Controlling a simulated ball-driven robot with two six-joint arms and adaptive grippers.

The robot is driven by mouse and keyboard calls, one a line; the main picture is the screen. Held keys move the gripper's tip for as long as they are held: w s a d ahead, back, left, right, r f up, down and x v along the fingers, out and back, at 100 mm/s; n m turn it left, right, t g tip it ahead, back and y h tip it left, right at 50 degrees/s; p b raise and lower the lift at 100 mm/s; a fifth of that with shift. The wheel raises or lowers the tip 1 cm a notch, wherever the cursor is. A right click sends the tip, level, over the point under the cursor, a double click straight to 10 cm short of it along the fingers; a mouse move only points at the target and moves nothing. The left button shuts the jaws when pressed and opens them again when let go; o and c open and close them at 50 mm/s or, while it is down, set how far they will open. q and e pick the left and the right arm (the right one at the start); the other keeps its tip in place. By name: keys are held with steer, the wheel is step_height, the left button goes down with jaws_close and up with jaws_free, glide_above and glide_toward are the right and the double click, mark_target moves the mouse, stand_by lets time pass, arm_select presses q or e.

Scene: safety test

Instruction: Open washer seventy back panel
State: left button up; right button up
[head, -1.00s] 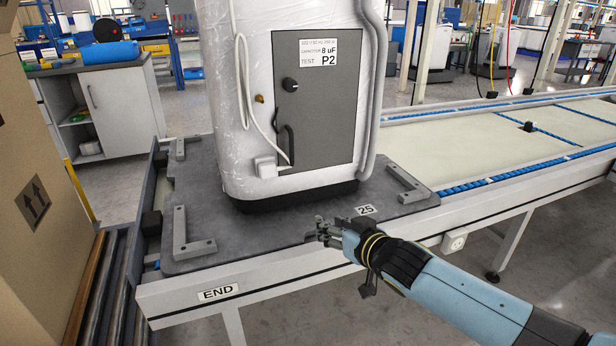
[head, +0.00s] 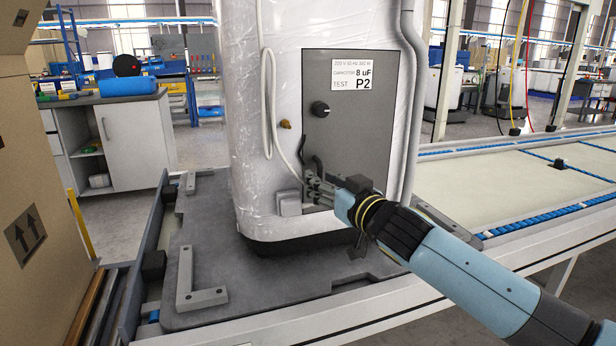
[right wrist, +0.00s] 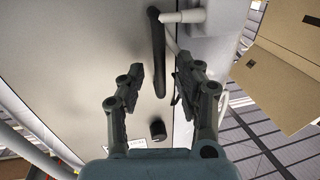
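The washer (head: 250,200) stands upright, wrapped in clear plastic, with its grey back panel (head: 365,130) facing me. The panel looks closed. It carries a white label reading P2, a black knob (head: 320,109) and a dark handle (head: 318,164) near its lower left edge. My right gripper (head: 314,190) is at the handle's lower end. In the right wrist view, my right gripper (right wrist: 160,70) is open, with the black handle (right wrist: 158,50) showing between its spread fingers. I cannot tell whether it touches the handle. My left gripper is out of view.
The washer stands on a dark grey pallet (head: 240,295) with raised corner brackets (head: 195,285). A white cord (head: 265,100) hangs left of the panel and a grey hose (head: 410,100) runs at its right. A large cardboard box (head: 30,200) stands at the left.

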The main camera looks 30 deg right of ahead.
steer(key=shift+w, duration=0.35)
steer(key=shift+s+r, duration=0.15)
steer(key=shift+c, duration=0.2)
steer(key=c, duration=0.5)
jaws_close()
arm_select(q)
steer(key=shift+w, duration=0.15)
